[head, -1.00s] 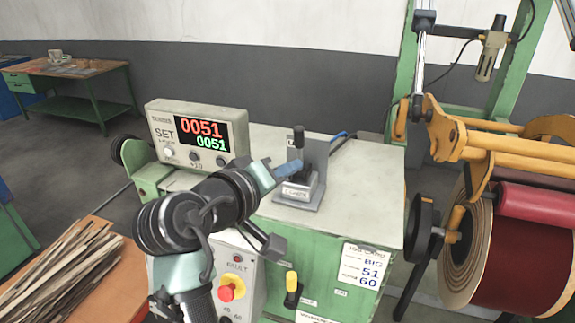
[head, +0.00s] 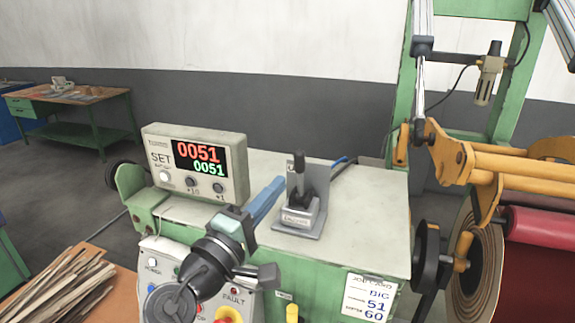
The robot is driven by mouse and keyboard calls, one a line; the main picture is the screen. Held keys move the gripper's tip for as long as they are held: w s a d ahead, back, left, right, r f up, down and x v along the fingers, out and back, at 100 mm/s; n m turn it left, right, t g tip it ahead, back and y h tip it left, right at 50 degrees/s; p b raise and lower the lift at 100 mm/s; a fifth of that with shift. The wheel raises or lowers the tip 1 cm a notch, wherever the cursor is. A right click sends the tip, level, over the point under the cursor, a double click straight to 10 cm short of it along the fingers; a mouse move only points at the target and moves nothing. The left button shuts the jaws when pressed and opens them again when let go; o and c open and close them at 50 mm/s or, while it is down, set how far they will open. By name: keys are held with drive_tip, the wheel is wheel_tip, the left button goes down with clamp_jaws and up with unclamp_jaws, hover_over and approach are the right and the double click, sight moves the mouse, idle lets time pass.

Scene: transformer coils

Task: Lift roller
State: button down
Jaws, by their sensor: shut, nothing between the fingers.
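The red roller (head: 541,227) is at the right edge, held below a yellow arm (head: 500,164), and it lies against the top of the dark red coil (head: 540,285). I cannot tell if it presses on the coil. A small lever (head: 299,180) with a black handle stands nearly upright on a metal base on the green cabinet's pale top. My gripper (head: 279,184), with blue fingers, is shut and empty. It shows just left of the lever, pointing up and right.
A control box (head: 196,165) reading 0051 stands left of my gripper. A lower button panel (head: 158,265) is partly hidden by my arm. Wooden strips (head: 60,290) lie at lower left. The cabinet top (head: 365,200) right of the lever is clear.

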sight(296, 165)
drive_tip(key=shift+p+x, duration=0.7)
drive_tip(key=shift+x, duration=1.55)
